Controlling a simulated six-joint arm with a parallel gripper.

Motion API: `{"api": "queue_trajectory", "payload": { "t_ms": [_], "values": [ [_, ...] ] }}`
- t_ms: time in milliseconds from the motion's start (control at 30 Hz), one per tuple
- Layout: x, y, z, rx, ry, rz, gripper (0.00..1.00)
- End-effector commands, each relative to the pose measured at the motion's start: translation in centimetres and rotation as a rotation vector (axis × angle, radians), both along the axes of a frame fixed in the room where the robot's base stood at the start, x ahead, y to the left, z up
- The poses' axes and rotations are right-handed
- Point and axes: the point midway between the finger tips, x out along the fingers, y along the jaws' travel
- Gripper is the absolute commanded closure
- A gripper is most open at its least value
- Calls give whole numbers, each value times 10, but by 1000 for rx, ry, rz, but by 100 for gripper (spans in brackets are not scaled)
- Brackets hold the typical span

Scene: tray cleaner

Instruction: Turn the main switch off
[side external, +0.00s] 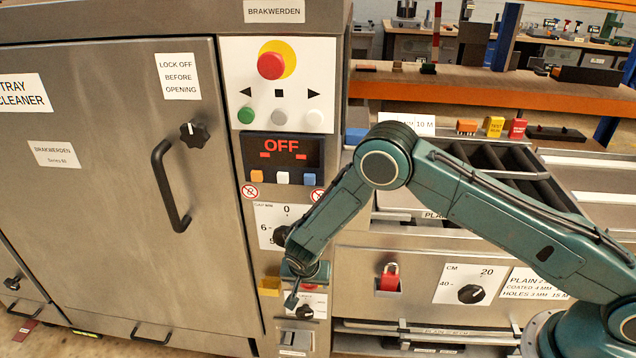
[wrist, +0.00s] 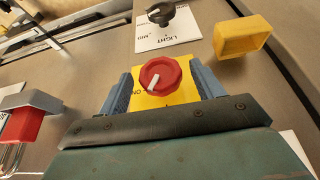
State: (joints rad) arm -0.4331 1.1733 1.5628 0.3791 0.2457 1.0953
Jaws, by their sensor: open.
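The main switch (wrist: 165,72) is a red round knob on a yellow plate (wrist: 150,101) in the wrist view. Its white mark points down-left, towards the partly visible "ON" lettering. My gripper (wrist: 164,88) is open, with one blue-grey finger on each side of the knob. Gaps show between the fingers and the knob; I cannot tell its depth relative to the knob. In the side view, my gripper (side external: 298,292) is at the lower panel and mostly hides the switch; a bit of red shows beside it.
A red padlock (side external: 390,277) hangs to the right. The display (side external: 283,153) above reads OFF. A black door handle (side external: 170,185) projects at left.

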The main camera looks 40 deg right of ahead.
Motion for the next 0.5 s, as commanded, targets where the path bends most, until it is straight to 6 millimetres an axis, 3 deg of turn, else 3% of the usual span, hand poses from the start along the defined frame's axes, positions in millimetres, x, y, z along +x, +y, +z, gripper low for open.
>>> {"api": "queue_trajectory", "payload": {
  "t_ms": [400,433,500],
  "values": [
    [2,-2,-6,0,0,0,34],
    [2,-2,-6,0,0,0,36],
    [2,-2,-6,0,0,0,49]
  ]
}}
